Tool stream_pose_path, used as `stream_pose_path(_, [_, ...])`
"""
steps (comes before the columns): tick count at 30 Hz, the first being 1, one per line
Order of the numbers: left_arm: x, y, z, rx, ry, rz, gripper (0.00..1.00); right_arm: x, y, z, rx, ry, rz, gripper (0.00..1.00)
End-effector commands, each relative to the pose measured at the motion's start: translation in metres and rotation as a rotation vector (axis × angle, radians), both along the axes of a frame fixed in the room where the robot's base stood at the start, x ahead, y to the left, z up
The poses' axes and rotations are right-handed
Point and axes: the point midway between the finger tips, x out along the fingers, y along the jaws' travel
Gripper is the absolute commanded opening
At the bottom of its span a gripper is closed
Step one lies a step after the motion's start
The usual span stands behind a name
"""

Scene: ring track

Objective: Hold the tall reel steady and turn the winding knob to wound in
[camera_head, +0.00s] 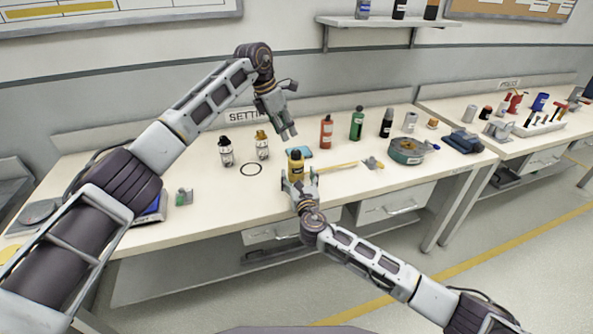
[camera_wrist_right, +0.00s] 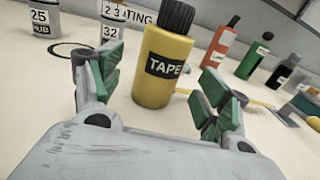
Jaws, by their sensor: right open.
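A yellow bottle (camera_head: 295,166) with a black cap and the label TAPE stands upright on the bench. It also shows in the right wrist view (camera_wrist_right: 166,68). My right gripper (camera_head: 300,181) is open, its fingers to either side of the bottle's near side, with gaps visible in the wrist view. My left gripper (camera_head: 286,134) hangs above the bench, behind and above the bottle, holding nothing visible. Its finger gap is unclear. A round green and grey reel-like thing (camera_head: 405,158) lies at the bench's right, with a small blue part by its right side. No tall reel is clearly recognizable.
White bottles (camera_head: 226,152) and a black ring (camera_head: 251,169) lie left of the yellow bottle. Red (camera_head: 326,132), green (camera_head: 357,123) and black (camera_head: 387,123) bottles stand behind right. A wooden stick (camera_head: 337,166) lies close right.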

Motion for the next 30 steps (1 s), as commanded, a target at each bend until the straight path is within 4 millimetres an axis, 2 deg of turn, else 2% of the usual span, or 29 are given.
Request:
stream_pose_path(13, [0.000, 0.000, 0.000, 0.000, 0.000, 0.000, 0.36, 0.033, 0.006, 0.000, 0.000, -0.001, 0.000, 0.76])
stream_pose_path(27, [0.000, 0.000, 0.000, 0.000, 0.000, 0.000, 0.36, 0.038, 0.006, 0.000, 0.000, 0.000, 0.000, 0.76])
stream_pose_path(28, [0.000, 0.000, 0.000, 0.000, 0.000, 0.000, 0.36, 0.038, 0.006, 0.000, 0.000, 0.000, 0.000, 0.75])
stream_pose_path(30, [0.000, 0.000, 0.000, 0.000, 0.000, 0.000, 0.36, 0.038, 0.006, 0.000, 0.000, 0.000, 0.000, 0.66])
